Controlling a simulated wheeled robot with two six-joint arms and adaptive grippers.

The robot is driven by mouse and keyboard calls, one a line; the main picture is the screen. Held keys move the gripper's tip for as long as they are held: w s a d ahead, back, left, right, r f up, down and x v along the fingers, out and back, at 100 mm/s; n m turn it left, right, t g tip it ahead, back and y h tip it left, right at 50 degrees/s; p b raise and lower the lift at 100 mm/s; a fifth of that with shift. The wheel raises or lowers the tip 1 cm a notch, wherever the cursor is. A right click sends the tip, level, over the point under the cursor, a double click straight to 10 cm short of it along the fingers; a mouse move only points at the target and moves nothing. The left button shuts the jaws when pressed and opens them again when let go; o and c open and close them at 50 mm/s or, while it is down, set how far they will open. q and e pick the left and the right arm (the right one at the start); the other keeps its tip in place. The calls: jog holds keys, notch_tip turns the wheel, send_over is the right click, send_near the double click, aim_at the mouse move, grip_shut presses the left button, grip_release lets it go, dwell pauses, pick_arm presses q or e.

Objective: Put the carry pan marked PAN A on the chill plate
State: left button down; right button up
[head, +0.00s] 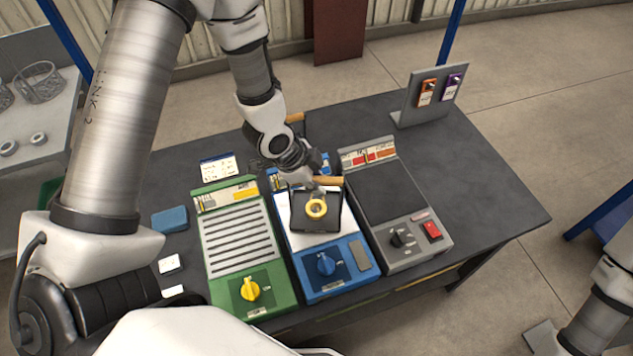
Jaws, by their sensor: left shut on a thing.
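A dark square carry pan (301,222) with a yellow ring-shaped piece (316,209) in it is over the white top (296,239) of the blue unit, which looks like the chill plate. Whether it rests on it or hovers just above, I cannot tell. A wooden handle (328,181) shows at its back edge. My left gripper (309,183) is shut on the pan at this back side, coming from above; its fingers are small and partly hidden. No PAN A marking is readable. My right arm shows at the lower right, its gripper out of view.
A green slatted unit (238,243) stands left of the blue unit (331,270), and a grey unit with a dark plate (385,192) stands right. A blue sponge-like block (170,220) lies at left. A tag stand (431,97) is at the back right. The table's right side is clear.

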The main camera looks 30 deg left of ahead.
pick_arm(q)
jog(key=shift+a, duration=0.1)
jog(key=c, duration=1.5)
grip_release()
jog(key=shift+a+f, duration=0.1)
jog(key=o, duration=0.4)
jog(key=shift+s, duration=0.1)
jog(key=shift+o, duration=0.2)
